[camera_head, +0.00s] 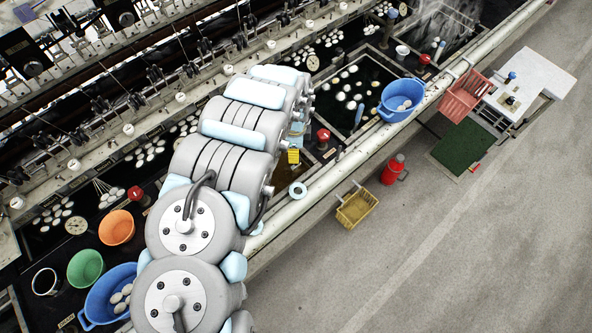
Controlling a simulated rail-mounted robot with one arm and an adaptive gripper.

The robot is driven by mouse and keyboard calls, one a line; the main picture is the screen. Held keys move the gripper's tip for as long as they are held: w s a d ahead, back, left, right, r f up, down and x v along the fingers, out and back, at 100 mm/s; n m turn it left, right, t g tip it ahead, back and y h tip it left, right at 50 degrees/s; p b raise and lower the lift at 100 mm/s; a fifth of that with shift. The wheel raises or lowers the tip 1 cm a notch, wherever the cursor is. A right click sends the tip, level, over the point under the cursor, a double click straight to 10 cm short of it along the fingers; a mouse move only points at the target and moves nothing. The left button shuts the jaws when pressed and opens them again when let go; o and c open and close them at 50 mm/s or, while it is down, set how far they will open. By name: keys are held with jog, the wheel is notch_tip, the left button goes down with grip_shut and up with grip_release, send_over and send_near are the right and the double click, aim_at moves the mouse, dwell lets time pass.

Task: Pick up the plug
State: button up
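I cannot make out a plug for certain in the head view. My grey arm with pale blue covers fills the left middle of the picture and reaches up over the basins. Its far end bends away, and my gripper is hidden behind the arm links. A small yellow item (293,156) shows just right of the arm, by the basin edge. A pale blue ring (297,190) lies on the ledge beside the long pipe. Whether either one is the plug, I cannot tell.
A dark basin (375,78) holds several white cocoons. A blue bowl (402,99) sits at its right. Orange (117,227), green (85,268) and blue (104,306) bowls stand lower left. A yellow basket (356,208) hangs outside the pipe (335,174).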

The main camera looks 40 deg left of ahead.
send_near(296, 173)
jog(key=shift+w+a+f, duration=0.1)
jog(key=shift+w+f, duration=0.05)
jog(key=shift+f, duration=0.7)
jog(key=shift+w+a+f, duration=0.1)
jog(key=shift+f, duration=0.7)
jog(key=shift+s+f, duration=0.1)
jog(key=shift+f, duration=0.7)
grip_shut()
